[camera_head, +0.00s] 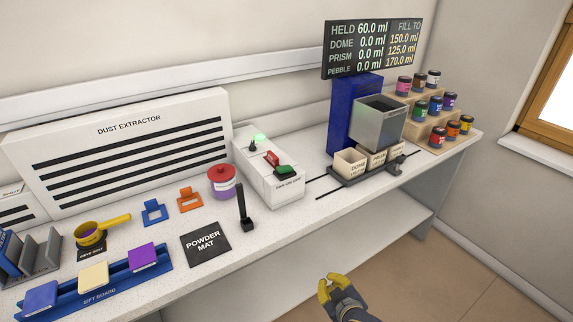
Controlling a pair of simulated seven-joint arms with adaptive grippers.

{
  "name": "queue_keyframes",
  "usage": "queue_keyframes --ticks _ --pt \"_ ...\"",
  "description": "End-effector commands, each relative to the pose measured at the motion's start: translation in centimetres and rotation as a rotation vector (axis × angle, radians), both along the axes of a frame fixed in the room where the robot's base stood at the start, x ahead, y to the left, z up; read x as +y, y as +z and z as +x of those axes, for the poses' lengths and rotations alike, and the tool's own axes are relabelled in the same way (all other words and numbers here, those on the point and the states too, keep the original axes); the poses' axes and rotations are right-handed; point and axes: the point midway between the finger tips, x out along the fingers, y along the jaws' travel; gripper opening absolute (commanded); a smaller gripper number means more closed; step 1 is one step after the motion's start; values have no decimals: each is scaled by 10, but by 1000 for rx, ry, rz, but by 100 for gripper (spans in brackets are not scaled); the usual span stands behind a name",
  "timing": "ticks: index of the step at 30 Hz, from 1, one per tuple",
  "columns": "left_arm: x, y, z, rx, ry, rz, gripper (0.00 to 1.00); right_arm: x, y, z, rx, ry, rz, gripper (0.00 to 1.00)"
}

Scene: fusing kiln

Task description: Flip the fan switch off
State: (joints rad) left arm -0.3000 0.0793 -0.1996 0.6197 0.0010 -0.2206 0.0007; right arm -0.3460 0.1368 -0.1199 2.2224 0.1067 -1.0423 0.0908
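The fan switch is on a white box (270,185) labelled with fan on/off lettering, standing right of the dust extractor (130,140). On its top are a red piece (271,158) at the back and a green piece (285,170) at the front. A green lamp (259,138) behind them looks lit. My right gripper (329,283), with yellow fingers, is at the bottom, in front of the bench edge and well apart from the box. It holds nothing that I can see, and its finger gap is unclear. My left gripper is out of view.
A black upright handle (242,207) and a red-lidded jar (222,182) stand close left of the switch box. A powder mat (206,243) lies in front. Right are bins (350,161), a grey hopper (379,123) and jars on a stepped rack (430,118).

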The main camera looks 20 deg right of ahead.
Motion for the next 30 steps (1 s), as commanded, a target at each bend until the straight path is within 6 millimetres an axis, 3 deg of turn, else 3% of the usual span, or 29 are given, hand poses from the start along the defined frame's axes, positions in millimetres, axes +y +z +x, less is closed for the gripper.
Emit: queue_keyframes --ticks 3,6,12,16,22,30 --pt "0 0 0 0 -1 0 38 14 46 50 -168 14 147 0" --pt "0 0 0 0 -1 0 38 25 92 85 -312 33 283 0" --pt "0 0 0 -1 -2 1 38 37 180 132 -554 83 527 0" --pt "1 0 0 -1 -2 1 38 39 225 148 -666 114 648 0" --pt "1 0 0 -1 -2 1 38 38 268 157 -768 147 762 0" --pt "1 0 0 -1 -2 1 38 37 281 160 -801 160 800 0"
